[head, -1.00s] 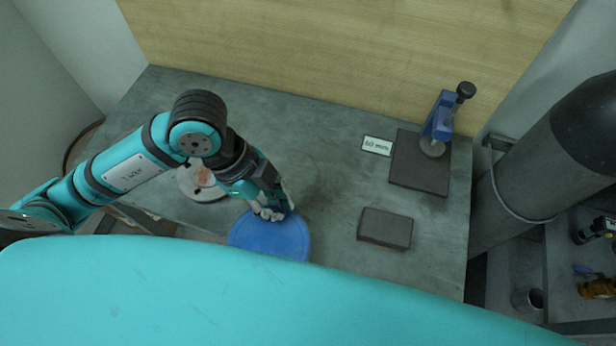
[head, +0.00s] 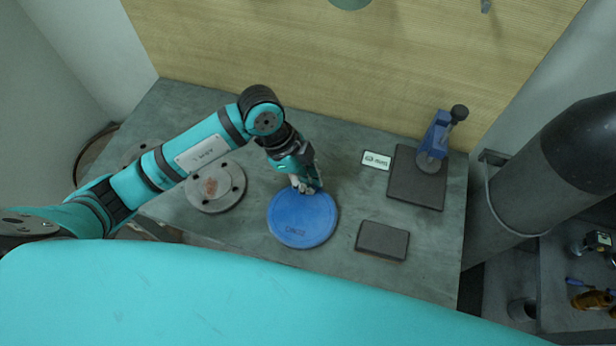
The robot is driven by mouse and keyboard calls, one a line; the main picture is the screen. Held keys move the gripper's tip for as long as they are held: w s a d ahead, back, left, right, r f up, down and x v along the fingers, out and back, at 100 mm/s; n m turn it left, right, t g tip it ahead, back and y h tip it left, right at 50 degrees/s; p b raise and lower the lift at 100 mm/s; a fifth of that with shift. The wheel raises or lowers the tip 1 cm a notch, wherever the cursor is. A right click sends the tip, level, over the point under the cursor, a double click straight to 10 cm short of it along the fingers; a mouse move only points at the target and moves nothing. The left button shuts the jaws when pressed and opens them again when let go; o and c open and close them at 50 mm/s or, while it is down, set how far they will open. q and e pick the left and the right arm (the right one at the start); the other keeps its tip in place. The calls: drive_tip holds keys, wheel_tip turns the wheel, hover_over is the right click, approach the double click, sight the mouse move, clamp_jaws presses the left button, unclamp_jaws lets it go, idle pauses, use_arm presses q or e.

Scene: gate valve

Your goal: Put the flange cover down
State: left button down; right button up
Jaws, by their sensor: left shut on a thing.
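The flange cover is a round blue disc (head: 302,220) over the middle of the grey bench, with small dark lettering on its face. My left gripper (head: 305,188) reaches in from the left and is shut on the far edge of the cover. I cannot tell whether the cover touches the bench or is held just above it. My right gripper is not in view.
A grey bolted flange (head: 234,193) lies left of the cover on the bench (head: 330,150). To the right are a dark block (head: 382,240), a dark pad (head: 404,192) with a blue clamp-like tool (head: 435,140), and a "60 mm" label (head: 376,160). A grey cylinder (head: 545,180) stands beyond the bench.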

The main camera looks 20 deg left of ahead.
use_arm(q)
drive_tip(key=c, duration=1.4)
unclamp_jaws()
drive_tip(key=shift+c, duration=0.2)
drive_tip(key=shift+r, duration=0.1)
drive_tip(key=shift+w+a+r, duration=0.1)
drive_tip(key=shift+a+r, duration=0.05)
drive_tip(key=shift+r, duration=0.05)
drive_tip(key=b+v, duration=0.1)
drive_tip(key=v, duration=1)
drive_tip(key=shift+r+b, duration=0.2)
drive_tip(key=shift+b, duration=0.1)
drive_tip(key=shift+a, duration=0.1)
